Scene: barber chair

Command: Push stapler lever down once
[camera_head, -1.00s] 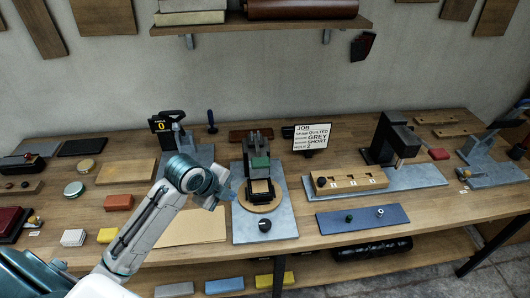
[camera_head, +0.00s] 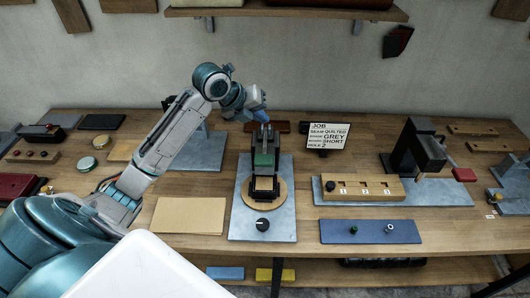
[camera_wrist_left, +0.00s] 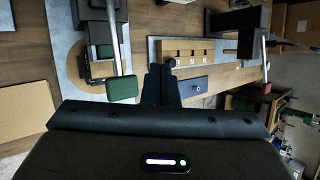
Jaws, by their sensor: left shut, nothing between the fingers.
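The black device (camera_head: 257,185) that I take for the stapler stands on a round wooden disc, on a grey plate with a black knob, at the middle of the bench. A green block (camera_head: 264,160) shows on its upper part. In the left wrist view the green block (camera_wrist_left: 122,89) sits at the end of a pale metal bar, which looks like the lever. My left gripper (camera_head: 262,118) is shut and empty, above and behind the device in the head view. Its fingers (camera_wrist_left: 161,85) appear just right of the green block, apart from it. My right gripper is out of view.
A job sign (camera_head: 328,136) stands right of the device. A wooden block with numbered slots (camera_head: 360,188) and a blue board (camera_head: 370,230) lie further right, near a black press (camera_head: 415,150). A bare tan sheet (camera_head: 189,216) lies to the left. A wall shelf (camera_head: 285,13) hangs above.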

